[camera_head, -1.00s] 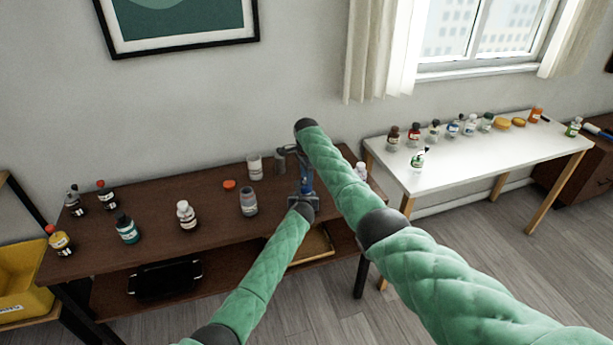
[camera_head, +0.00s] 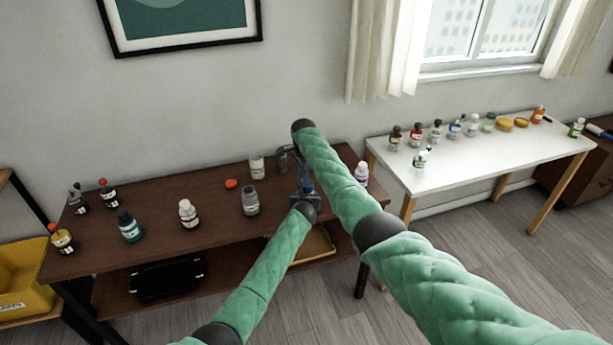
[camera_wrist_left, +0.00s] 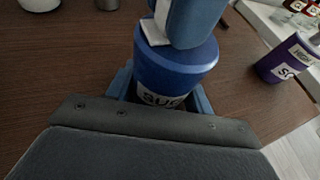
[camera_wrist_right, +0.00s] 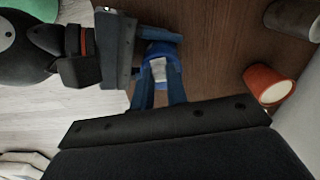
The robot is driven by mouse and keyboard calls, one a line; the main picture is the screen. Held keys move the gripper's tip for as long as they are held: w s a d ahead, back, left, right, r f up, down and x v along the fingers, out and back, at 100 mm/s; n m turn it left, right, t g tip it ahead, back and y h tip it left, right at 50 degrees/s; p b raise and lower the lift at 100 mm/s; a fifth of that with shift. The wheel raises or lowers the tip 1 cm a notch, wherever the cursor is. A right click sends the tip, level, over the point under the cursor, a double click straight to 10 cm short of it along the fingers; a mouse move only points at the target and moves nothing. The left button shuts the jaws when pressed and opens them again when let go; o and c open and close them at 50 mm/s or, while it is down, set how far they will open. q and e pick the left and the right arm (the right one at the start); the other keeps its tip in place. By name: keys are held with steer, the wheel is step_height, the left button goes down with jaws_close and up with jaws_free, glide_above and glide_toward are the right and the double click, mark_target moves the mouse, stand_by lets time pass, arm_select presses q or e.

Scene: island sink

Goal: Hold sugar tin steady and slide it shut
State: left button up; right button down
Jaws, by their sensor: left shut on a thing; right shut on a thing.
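The blue sugar tin (camera_wrist_left: 172,72) stands upright in the left wrist view, its white label partly hidden by my left gripper. My left gripper (camera_wrist_left: 162,95) is shut around its body, a blue finger on each side. My right gripper (camera_wrist_right: 158,80) is shut on the blue top of the tin, seen from above in the right wrist view; one of its blue parts covers much of the lid in the left wrist view. In the head view the tin (camera_head: 307,187) is small and mostly hidden between both grippers. I cannot tell how the lid sits.
A white table (camera_head: 470,165) with several containers stands at the right.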

arm_select(q)
steer(key=shift+d, duration=0.1)
arm_select(e)
steer(key=c, duration=1.4)
jaws_free()
steer(key=shift+o, duration=0.2)
step_height(320, 180, up, 12)
arm_select(q)
steer(key=o, duration=1.1)
